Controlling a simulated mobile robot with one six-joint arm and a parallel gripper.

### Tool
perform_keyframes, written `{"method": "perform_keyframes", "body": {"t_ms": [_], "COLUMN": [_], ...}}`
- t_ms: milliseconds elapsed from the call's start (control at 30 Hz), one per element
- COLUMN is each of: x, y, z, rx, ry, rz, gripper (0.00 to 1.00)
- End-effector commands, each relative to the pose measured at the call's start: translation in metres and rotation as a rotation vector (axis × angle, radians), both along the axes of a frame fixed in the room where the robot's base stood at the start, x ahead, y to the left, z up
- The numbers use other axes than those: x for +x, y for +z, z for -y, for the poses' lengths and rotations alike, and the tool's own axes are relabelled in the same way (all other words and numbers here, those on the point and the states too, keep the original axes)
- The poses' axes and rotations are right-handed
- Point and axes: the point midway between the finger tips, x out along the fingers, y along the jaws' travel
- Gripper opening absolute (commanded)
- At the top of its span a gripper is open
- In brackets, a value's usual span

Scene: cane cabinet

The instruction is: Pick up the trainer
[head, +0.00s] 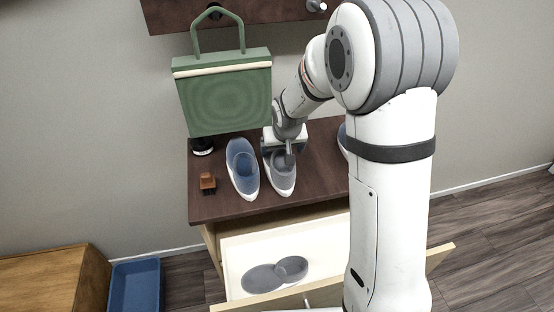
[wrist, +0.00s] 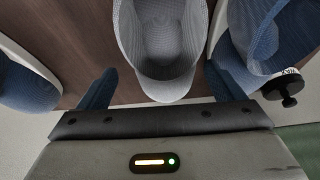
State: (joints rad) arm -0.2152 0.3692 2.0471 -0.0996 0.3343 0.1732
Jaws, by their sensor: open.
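A grey trainer (head: 280,175) with a pale sole lies on the dark cabinet top, its toe towards the front edge. In the wrist view the grey trainer (wrist: 162,45) is in the middle, its heel end nearest my gripper. My gripper (head: 287,150) is above its heel end, partly hiding it. In the wrist view my gripper (wrist: 161,88) is open, with one finger on either side of the heel. I cannot tell whether the fingers touch it.
A blue trainer (head: 242,168) lies close beside it on the left. Another blue shoe (wrist: 25,80) is mostly behind my arm in the head view. A green bag (head: 225,95), a small brown brush (head: 208,183) and an open drawer (head: 240,245) holding grey footwear (head: 262,278) are around.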

Motion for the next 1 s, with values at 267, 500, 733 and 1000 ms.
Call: {"method": "perform_keyframes", "body": {"t_ms": [267,500,733,1000], "x": [0.015,0.023,0.023,0.022], "y": [-0.030,-0.048,-0.047,-0.047], "z": [-0.009,-0.011,-0.011,-0.012], "rx": [0.000,0.000,0.000,0.000], "ry": [0.008,0.009,0.010,0.010], "rz": [-0.002,-0.001,-0.001,-0.001], "gripper": [0.88,0.88,0.80,0.58]}}
